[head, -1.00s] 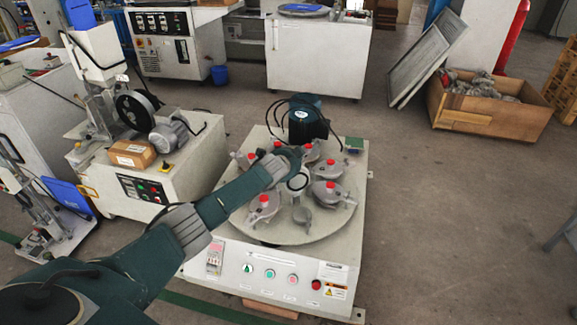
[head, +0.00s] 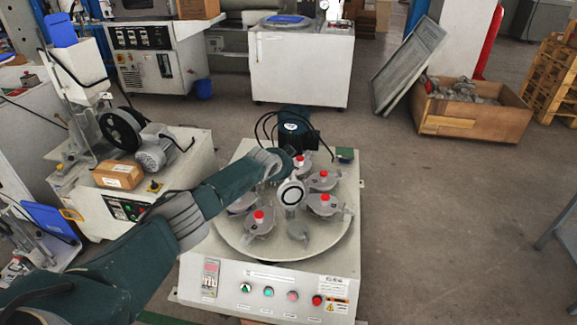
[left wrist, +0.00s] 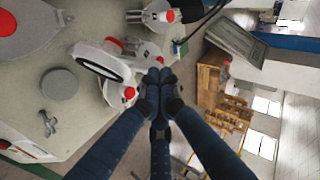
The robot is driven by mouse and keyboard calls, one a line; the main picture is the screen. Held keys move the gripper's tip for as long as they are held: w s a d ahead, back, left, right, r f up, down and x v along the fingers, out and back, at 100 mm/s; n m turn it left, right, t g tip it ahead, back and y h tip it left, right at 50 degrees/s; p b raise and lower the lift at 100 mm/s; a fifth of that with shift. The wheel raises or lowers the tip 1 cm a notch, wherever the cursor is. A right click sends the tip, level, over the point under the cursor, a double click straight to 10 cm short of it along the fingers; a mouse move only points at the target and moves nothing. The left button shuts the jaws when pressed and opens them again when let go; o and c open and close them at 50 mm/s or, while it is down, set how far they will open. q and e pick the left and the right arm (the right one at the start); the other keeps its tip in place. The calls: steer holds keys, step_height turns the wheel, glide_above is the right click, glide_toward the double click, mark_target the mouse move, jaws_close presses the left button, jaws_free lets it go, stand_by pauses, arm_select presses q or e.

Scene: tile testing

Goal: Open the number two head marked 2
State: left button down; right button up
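The testing machine's round grey plate (head: 326,240) carries several grey clamp heads with red knobs. One head (head: 260,224) is at the front left, one (head: 323,204) at the right and one (head: 322,181) behind that. No number 2 is readable, so I cannot tell which head is marked 2. My left arm reaches over the plate, and its end hides part of the middle and left. My left gripper (left wrist: 158,84) has its dark fingers together, with nothing visible between them. In the left wrist view, red-knobbed heads (left wrist: 112,92) lie just left of the fingertips. My right gripper is out of view.
The machine's front panel (head: 225,292) has several buttons. A dark motor (head: 294,128) with cables stands behind the plate. A white machine with a cardboard box (head: 119,173) is at the left. A wooden crate (head: 450,117) stands at the back right; the floor right of the machine is clear.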

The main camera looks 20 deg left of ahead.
arm_select(q)
steer(key=shift+w+a+r, duration=0.2)
steer(key=shift+a+r, duration=0.25)
steer(key=shift+a, duration=0.2)
steer(key=c, duration=1.8)
jaws_free()
steer(key=shift+d+r, duration=0.1)
steer(key=shift+w+f, duration=0.1)
steer(key=shift+f, duration=0.15)
steer(key=shift+w+a+f, duration=0.15)
steer(key=shift+a, duration=0.05)
steer(key=d+v, duration=0.1)
steer(key=v, duration=1)
steer(key=shift+s+d+f, duration=0.15)
steer(key=shift+s, duration=0.4)
